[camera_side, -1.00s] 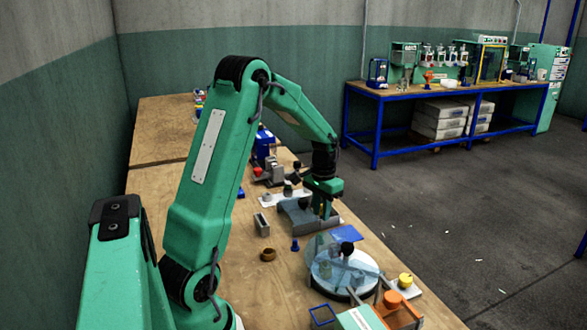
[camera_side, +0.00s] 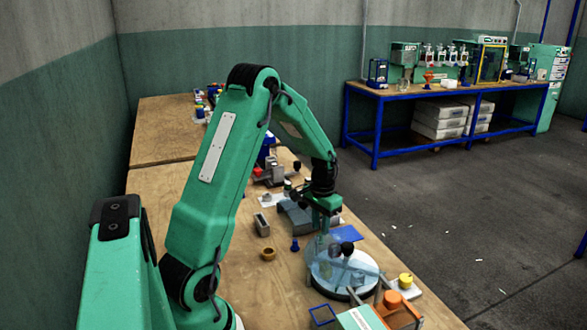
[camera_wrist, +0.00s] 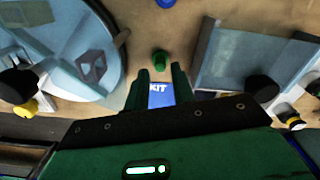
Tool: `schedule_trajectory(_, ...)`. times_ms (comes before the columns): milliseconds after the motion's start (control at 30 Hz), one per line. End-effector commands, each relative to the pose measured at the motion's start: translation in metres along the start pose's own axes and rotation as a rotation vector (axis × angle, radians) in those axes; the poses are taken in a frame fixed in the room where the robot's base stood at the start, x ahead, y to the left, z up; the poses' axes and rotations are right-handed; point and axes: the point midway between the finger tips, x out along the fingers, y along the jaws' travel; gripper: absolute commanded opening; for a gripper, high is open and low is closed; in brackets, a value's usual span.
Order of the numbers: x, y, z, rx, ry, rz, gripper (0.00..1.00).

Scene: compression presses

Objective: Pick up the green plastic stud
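The green plastic stud (camera_wrist: 160,60) is small and stands on the wooden bench top, seen in the wrist view. My gripper (camera_wrist: 160,73) is open, its two dark green fingers apart and empty. The stud appears in line with the gap between the fingers, just beyond the tips; I cannot tell the height between them. In the side view my gripper (camera_side: 325,228) hangs over the bench between the grey press block and the round clear dish. I cannot make out the stud there.
The round dish (camera_side: 345,285) is close on one side and the grey press block (camera_side: 297,217) on the other. A blue KIT mat (camera_wrist: 160,95) lies under the fingers. A blue stud (camera_side: 295,245), a brass ring (camera_side: 268,254) and a yellow knob (camera_side: 405,280) are nearby.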

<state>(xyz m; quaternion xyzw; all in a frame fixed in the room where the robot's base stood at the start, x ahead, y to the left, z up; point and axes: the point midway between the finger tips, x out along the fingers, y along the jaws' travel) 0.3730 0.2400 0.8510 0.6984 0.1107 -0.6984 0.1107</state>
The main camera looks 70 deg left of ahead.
Motion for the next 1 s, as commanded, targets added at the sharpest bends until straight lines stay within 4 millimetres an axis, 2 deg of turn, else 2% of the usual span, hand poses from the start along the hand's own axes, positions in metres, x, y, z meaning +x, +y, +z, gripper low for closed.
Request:
schedule_trajectory(100, 0.015, 0.0, 0.001, 0.0, -0.003, 0.001, 0.25)
schedule_trajectory(300, 0.029, 0.0, 0.001, 0.0, -0.001, 0.0, 0.25)
schedule_trajectory(800, 0.029, 0.0, 0.0, 0.0, 0.0, 0.0, 0.25)
schedule_trajectory(933, 0.029, 0.0, 0.0, 0.0, 0.0, 0.0, 0.01)
schedule_trajectory(1000, 0.029, 0.0, 0.0, 0.0, 0.0, 0.0, 0.0)
